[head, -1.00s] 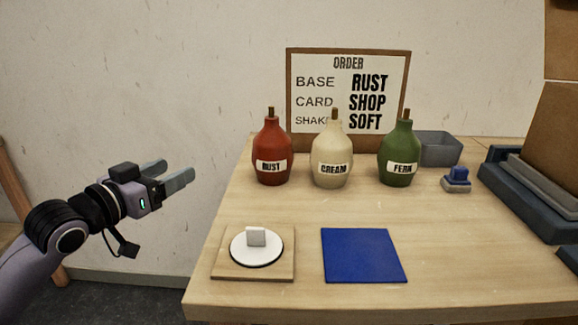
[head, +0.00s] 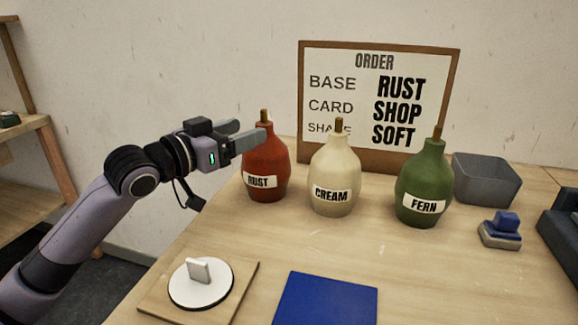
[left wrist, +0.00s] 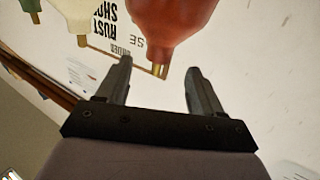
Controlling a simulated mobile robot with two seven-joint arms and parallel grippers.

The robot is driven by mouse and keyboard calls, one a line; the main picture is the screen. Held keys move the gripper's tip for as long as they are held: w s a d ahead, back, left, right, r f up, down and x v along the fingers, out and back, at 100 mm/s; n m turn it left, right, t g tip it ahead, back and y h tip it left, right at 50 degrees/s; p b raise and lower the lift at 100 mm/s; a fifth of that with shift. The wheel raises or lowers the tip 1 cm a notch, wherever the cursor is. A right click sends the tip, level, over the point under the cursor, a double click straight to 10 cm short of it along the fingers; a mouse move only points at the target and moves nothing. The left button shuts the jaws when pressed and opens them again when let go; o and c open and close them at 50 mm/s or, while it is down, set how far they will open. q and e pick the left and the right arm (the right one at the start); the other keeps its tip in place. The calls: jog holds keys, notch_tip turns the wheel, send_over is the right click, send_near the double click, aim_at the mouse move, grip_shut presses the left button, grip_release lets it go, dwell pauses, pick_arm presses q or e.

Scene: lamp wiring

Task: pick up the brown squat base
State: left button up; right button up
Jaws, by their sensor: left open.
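The red-brown, round-bodied base (head: 267,163) labelled RUST stands upright on the table, leftmost of three bases. It has a narrow neck with a brass-coloured tip. No other brown base shows. My left gripper (head: 252,129) is open and empty at the height of its neck, with one finger overlapping the neck in the head view. In the left wrist view the open jaws (left wrist: 161,76) have the inverted red base (left wrist: 172,20) beyond them, its brass tip between the fingers in the picture. I cannot tell whether they touch. My right gripper is out of view.
A cream base (head: 334,172) and a green base (head: 424,185) stand to the right. The order board (head: 440,70) is behind. A wooden plate with a white disc (head: 190,290), a blue mat (head: 325,300), a grey bin (head: 487,180) and a blue stamp-like object (head: 500,232) are nearby.

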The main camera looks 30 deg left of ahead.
aim_at(271, 123)
pick_arm(q)
jog(key=shift+w+d, duration=0.35)
jog(key=shift+w, duration=0.3)
jog(key=shift+x, duration=3.35)
jog(key=shift+a, duration=0.1)
grip_shut()
jog(key=shift+f, duration=0.1)
jog(key=shift+p, duration=0.3)
